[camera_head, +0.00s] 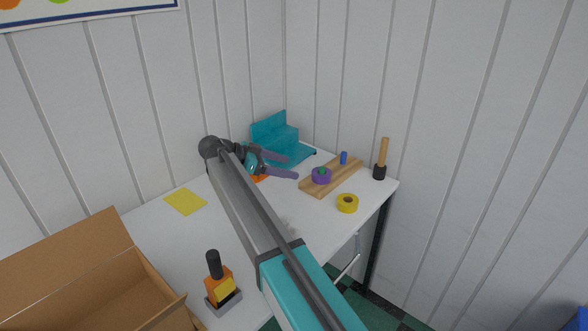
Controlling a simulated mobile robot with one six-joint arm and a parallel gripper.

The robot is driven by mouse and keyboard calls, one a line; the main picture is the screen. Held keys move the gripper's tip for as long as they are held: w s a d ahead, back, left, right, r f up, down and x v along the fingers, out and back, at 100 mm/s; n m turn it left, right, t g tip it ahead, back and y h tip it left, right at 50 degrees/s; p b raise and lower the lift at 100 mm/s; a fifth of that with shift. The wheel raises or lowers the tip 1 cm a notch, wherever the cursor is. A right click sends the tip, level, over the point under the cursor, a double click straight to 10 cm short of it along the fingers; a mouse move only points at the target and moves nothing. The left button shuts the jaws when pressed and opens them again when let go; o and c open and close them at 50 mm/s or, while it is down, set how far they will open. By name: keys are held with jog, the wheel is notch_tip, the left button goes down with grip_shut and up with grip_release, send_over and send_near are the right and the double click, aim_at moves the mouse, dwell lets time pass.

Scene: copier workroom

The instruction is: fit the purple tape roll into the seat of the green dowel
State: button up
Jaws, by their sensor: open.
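The purple tape roll (319,178) lies on the wooden board (345,176), near its left end. The green dowel (322,171) shows as a small green spot in the roll's hole, so the roll appears to be around it. Whether the roll sits fully down in the seat is too small to tell. My gripper (293,168) is open, its two fingers pointing right toward the roll. It is to the left of the roll and looks apart from it, with nothing seen between the fingers.
A blue dowel (343,157) stands on the board's far part. A yellow tape roll (347,204) lies in front of it. A wooden-handled tool (382,160), teal stepped stand (273,130), yellow sheet (185,202), orange bottle-like object (221,285) and cardboard box (95,290) are around.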

jog(key=shift+s+a+r, duration=0.15)
jog(key=shift+a+r, duration=0.05)
jog(key=shift+a, duration=0.2)
dwell(0.5)
